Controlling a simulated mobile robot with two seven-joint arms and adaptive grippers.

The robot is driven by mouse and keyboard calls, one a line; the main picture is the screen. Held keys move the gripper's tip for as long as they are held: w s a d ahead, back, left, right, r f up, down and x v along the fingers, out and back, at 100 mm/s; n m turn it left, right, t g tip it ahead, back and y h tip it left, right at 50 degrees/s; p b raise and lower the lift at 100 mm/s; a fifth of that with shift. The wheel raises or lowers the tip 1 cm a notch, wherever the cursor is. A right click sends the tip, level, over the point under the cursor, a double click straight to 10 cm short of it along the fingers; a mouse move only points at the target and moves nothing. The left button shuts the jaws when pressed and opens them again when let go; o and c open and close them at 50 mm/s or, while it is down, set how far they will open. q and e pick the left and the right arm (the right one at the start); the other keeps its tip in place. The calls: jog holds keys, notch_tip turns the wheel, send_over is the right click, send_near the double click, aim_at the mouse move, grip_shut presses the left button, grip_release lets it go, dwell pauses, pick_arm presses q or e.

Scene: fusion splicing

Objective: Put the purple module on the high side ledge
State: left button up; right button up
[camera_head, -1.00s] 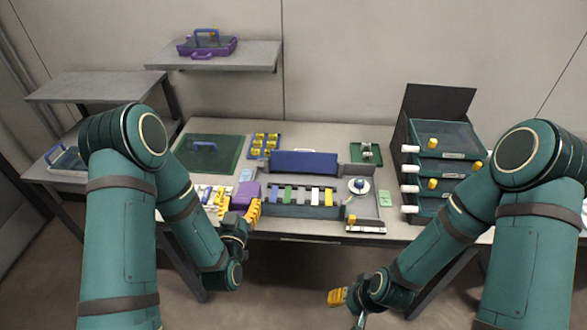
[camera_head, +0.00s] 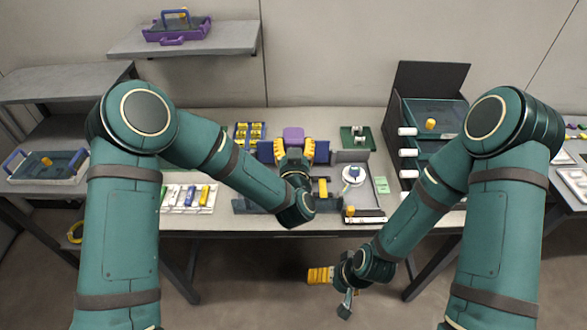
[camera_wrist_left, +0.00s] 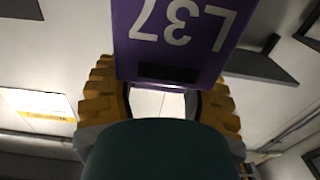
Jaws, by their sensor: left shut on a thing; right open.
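My left gripper (camera_head: 294,153) is shut on the purple module (camera_head: 293,136) and holds it upright over the middle of the workbench. In the left wrist view the module (camera_wrist_left: 180,35) shows the label "L37", upside down, between the yellow fingers. A high grey ledge (camera_head: 230,42) on the back wall, upper left, carries a purple tray (camera_head: 165,36) with a blue handle. The lower grey side shelf top (camera_head: 60,82) at the left looks bare. My right gripper (camera_head: 333,285) is open and empty in front of the bench.
A dark drawer cabinet (camera_head: 428,80) stands at the right of the bench. A blue-handled tray (camera_head: 50,165) sits on the lower left shelf. My left forearm hides part of the bench middle.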

pick_arm(q)
jog(key=shift+a+f+b, duration=0.1)
jog(key=shift+f+b, duration=0.35)
jog(key=shift+f, duration=2.95)
jog(key=shift+f, duration=0.1)
jog(key=shift+f+b, duration=0.35)
jog(key=shift+b, duration=0.15)
jog(key=shift+f, duration=0.2)
jog(key=o, duration=1.3)
